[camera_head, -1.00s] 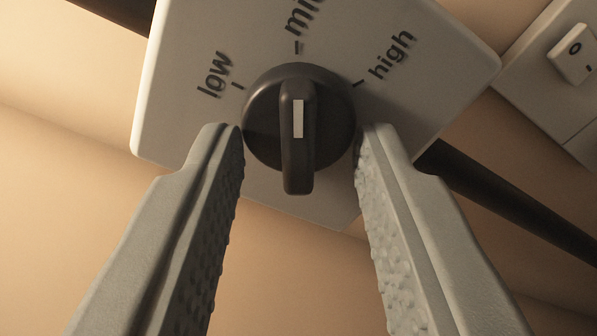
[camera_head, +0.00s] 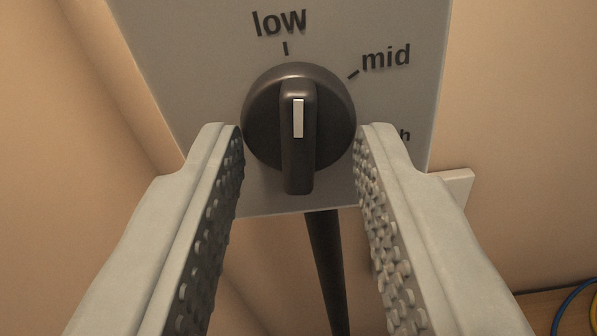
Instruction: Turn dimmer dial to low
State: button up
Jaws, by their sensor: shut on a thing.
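The round black dimmer dial (camera_head: 265,120) is in the middle of the view, on a light grey panel (camera_head: 185,60). It has a raised grip bar with a white pointer mark (camera_head: 298,118). The mark points up, close to the tick under the "low" label (camera_head: 280,22) and slightly to its right. The "mid" label (camera_head: 386,57) is at upper right. The "high" label (camera_head: 404,135) is mostly hidden behind the right finger. My gripper (camera_head: 300,130) is shut on the dial, with one finger against each side.
A dark pole (camera_head: 325,270) runs down from behind the panel. A pale plate (camera_head: 456,187) shows behind the right finger. A blue cable (camera_head: 572,300) lies at lower right on a brown surface. Tan walls surround the panel.

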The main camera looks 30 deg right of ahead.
jog(key=shift+f+n, duration=0.15)
jog(key=shift+n, duration=0.75)
jog(key=o, duration=0.9)
jog(key=shift+o, duration=0.2)
jog(key=v, duration=1.7)
jog(key=shift+s, duration=0.15)
jog(key=shift+a, duration=0.1)
